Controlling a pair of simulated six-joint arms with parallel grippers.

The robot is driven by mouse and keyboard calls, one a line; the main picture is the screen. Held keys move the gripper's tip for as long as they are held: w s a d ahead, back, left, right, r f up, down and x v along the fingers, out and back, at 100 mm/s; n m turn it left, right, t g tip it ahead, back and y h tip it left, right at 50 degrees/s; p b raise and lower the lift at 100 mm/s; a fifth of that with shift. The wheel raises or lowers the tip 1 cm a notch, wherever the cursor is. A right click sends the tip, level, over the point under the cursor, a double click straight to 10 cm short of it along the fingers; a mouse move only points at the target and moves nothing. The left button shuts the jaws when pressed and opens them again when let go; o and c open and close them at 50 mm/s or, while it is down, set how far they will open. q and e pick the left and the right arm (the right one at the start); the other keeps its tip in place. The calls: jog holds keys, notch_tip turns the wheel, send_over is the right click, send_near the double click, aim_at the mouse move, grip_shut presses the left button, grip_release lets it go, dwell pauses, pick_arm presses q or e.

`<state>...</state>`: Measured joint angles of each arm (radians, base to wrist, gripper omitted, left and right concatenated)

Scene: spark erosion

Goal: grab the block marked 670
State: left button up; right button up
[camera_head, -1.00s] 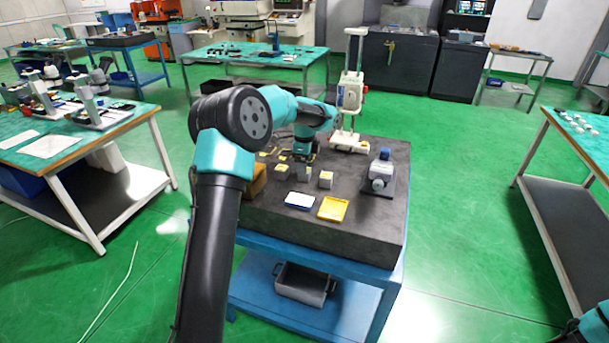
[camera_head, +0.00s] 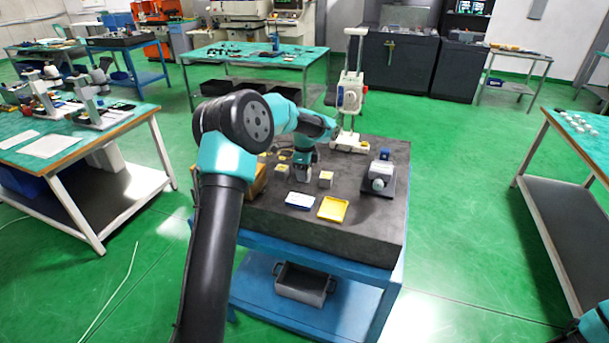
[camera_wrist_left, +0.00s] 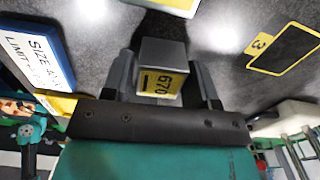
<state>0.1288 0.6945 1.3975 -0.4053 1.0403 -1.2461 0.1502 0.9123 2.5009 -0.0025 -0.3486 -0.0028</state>
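The block marked 670 (camera_wrist_left: 161,82) is grey with a yellow label and shows in the left wrist view between the two fingers of my left gripper (camera_wrist_left: 163,66). The fingers stand on either side of it, with narrow gaps at the sides, and look open. In the head view my left gripper (camera_head: 304,170) is low over the dark slab and mostly hides this block. My right gripper is not in view; only a bit of my right arm shows at the lower right corner.
Another small block (camera_head: 326,179) stands just right of the gripper. A blue-edged white sign (camera_head: 300,201) and a yellow tray (camera_head: 333,209) lie in front. A grey device (camera_head: 381,175) stands to the right, and a white stand (camera_head: 349,100) behind. The slab's front right is clear.

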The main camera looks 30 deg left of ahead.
pick_arm(q)
jog(key=c, duration=0.7)
jog(key=shift+r, duration=1.65)
jog(key=shift+s+d+r, duration=0.1)
jog(key=shift+s+r, duration=0.05)
jog(key=shift+r, duration=0.05)
jog(key=s+d, duration=0.2)
jog(key=s, duration=0.2)
jog(key=s+d+r, duration=0.1)
jog(key=s+d, duration=0.2)
jog(key=s, duration=0.2)
jog(key=s+d, duration=0.3)
jog(key=s, duration=0.1)
jog(key=shift+s+d+r, duration=0.1)
jog(key=shift+s+r, duration=0.05)
